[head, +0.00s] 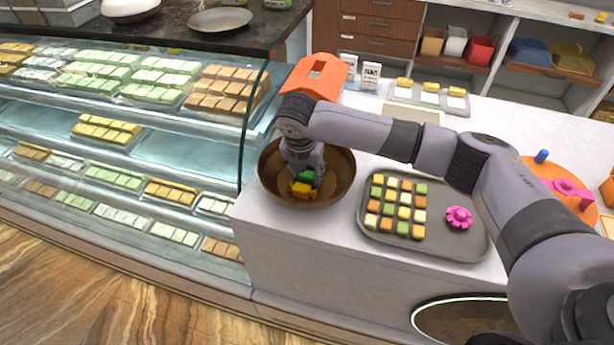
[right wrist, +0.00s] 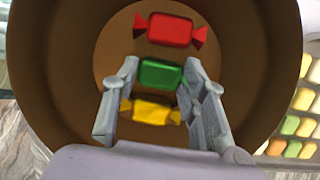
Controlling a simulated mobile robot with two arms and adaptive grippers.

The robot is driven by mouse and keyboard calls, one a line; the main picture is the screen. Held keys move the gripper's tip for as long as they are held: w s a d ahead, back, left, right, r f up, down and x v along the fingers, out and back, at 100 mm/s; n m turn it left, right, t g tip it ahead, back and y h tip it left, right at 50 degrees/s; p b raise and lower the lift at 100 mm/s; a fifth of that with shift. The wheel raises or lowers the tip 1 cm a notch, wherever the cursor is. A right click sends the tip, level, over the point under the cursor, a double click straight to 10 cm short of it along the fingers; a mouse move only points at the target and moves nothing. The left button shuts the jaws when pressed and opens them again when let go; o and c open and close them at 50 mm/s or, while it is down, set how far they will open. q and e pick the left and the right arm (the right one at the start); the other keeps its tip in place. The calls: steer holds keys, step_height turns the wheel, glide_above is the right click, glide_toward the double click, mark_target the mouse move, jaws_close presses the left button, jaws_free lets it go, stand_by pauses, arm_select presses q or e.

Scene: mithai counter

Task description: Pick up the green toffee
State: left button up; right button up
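The green toffee (right wrist: 160,74) lies in a round brown bowl (head: 334,193), between a red toffee (right wrist: 170,30) and a yellow toffee (right wrist: 151,111). In the head view the green toffee (head: 305,177) shows only partly, under my right gripper (head: 302,180). The right gripper reaches down into the bowl. In the right wrist view its fingers (right wrist: 160,72) stand apart, one on each side of the green toffee, partly hiding its ends. Whether they touch it is unclear. The yellow toffee (head: 302,189) also shows beside the gripper. My left gripper is not in view.
A grey tray (head: 470,240) with rows of small sweets and a pink flower-shaped thing (head: 459,217) stands right of the bowl. An orange box-like thing (head: 316,75) is behind it. The glass display case (head: 250,130) is close on the left.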

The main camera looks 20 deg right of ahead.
steer(key=c, duration=0.5)
steer(key=shift+r, duration=0.1)
